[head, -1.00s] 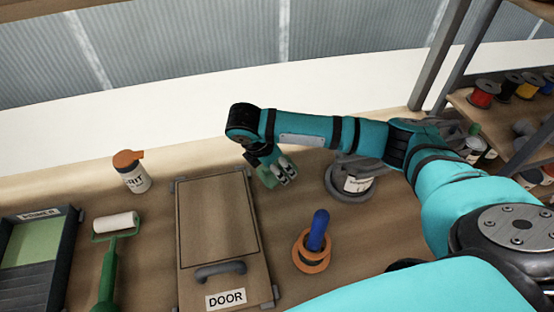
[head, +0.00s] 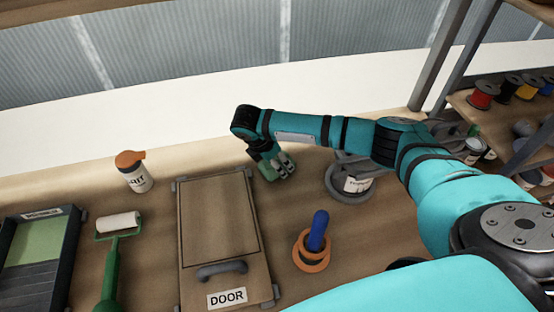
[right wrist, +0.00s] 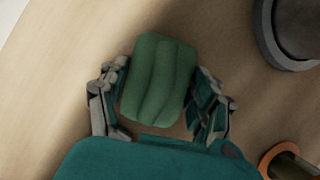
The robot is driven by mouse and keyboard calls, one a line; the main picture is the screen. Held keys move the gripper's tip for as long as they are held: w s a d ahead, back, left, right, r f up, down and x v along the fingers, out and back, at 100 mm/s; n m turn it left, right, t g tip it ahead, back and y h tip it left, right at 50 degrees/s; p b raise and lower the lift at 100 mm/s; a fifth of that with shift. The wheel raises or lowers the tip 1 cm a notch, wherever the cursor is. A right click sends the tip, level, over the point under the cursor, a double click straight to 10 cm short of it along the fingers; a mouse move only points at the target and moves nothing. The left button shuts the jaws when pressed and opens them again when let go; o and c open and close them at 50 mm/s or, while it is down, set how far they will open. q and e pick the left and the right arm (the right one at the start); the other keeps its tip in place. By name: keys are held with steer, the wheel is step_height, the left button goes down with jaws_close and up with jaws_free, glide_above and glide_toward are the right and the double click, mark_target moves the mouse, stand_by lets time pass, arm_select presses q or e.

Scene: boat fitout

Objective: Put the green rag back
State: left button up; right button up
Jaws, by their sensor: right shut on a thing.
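The green rag (right wrist: 160,78) is a folded, ridged bundle between the two fingers of my right gripper (right wrist: 162,98) in the right wrist view. In the head view the rag (head: 267,170) shows only partly, behind the fingers of my right gripper (head: 275,168). The gripper is shut on it, low over the wooden bench between the door panel and a grey round base. I cannot tell whether the rag touches the bench. My left gripper is not in view.
A panel labelled DOOR (head: 215,225) lies left of the gripper. An orange ring with a blue handle (head: 316,238) is in front, and a grey round base (head: 350,182) is right. A bottle (head: 134,172), a roller (head: 117,225) and a tray (head: 70,262) are further left.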

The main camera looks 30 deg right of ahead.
steer(key=o, duration=1)
steer(key=shift+f, duration=0.1)
steer(key=shift+o, duration=0.2)
steer(key=v, duration=1.2)
steer(key=shift+b, duration=0.3)
steer(key=shift+d, duration=0.1)
